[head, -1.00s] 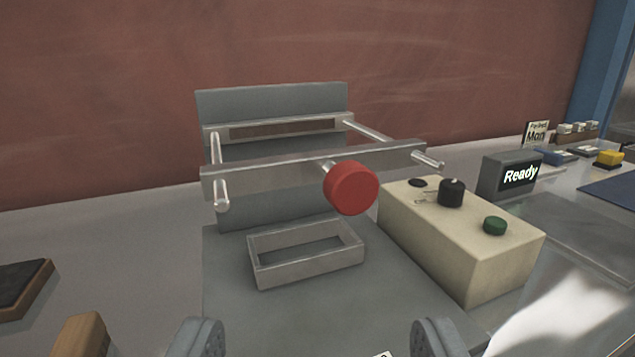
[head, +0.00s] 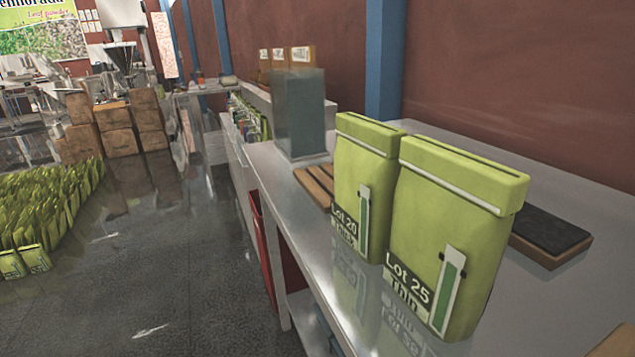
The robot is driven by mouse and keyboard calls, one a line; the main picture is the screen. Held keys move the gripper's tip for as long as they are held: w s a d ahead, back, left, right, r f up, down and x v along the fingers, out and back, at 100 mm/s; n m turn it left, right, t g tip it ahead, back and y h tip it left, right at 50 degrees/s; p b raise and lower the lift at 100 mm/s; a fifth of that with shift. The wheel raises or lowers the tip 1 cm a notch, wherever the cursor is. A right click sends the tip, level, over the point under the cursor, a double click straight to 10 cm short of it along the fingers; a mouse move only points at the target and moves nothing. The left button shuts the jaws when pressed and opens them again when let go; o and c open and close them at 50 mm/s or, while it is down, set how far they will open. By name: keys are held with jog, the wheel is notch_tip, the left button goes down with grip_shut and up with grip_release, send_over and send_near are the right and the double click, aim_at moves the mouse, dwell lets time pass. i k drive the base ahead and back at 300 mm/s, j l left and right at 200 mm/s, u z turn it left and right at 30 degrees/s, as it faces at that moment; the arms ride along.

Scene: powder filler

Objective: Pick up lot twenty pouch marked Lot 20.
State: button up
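The pouch marked Lot 20 (head: 360,180) is green and stands upright on the metal bench (head: 290,215). Its label reads "Lot 20" and "Thin", and a vertical strip shows green on its front. A second green pouch marked Lot 25 (head: 445,230) stands just in front of it to the right and covers part of its right side. My gripper is outside the current view, so its distance to the pouches and its state do not show.
A dark pad on a wooden base (head: 545,235) lies behind Lot 25. Wooden slats (head: 314,186) and a grey translucent box (head: 299,115) stand beyond the pouches. Many green pouches (head: 40,205) cover the floor at left, near stacked brown boxes (head: 115,120).

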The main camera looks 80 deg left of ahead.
aim_at(367, 168)
jog(key=u, duration=1.5)
